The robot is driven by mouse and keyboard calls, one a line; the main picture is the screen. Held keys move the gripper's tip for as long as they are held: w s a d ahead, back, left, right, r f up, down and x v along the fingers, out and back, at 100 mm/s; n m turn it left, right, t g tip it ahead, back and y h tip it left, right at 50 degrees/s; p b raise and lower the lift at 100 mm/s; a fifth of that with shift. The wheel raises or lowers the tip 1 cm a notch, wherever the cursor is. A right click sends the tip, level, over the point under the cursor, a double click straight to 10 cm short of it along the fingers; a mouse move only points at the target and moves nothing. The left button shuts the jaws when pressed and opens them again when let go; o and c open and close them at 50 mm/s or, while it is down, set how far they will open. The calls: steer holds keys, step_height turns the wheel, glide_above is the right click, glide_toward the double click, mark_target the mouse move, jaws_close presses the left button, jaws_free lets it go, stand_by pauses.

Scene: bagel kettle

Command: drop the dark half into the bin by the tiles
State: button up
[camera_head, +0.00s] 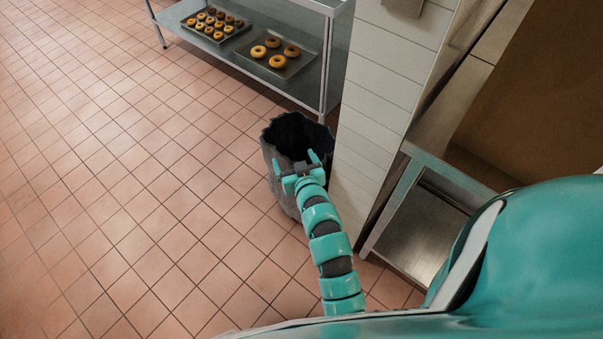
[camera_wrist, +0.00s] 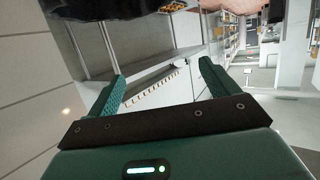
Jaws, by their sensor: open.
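The dark grey bin (camera_head: 290,132) stands on the floor against the white-tiled wall (camera_head: 379,88) in the head view. It has an uneven rim, and its inside is too dark to show any contents. My gripper (camera_head: 295,161) is over the near side of the bin's mouth. Its jaws are apart and nothing shows between them. In the wrist view my gripper (camera_wrist: 161,73) is also open and empty, with a dark shape, likely the bin (camera_wrist: 95,7), at the top edge. I cannot see the dark half in either view.
A metal rack (camera_head: 262,72) behind the bin holds two trays of bagels, a fuller one (camera_head: 214,24) and a nearer one (camera_head: 284,69). A steel-framed stand (camera_head: 410,235) is to the right of the wall. The tiled floor (camera_head: 110,170) to the left is clear.

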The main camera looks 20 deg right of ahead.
steer(key=s+d+r+p, duration=0.3)
steer(key=d+r+p, duration=0.2)
steer(key=r+p, duration=0.5)
steer(key=p, duration=0.5)
steer(key=shift+d+r+m+h, duration=0.25)
steer(key=shift+d+m+h, duration=0.05)
steer(key=shift+h, duration=0.1)
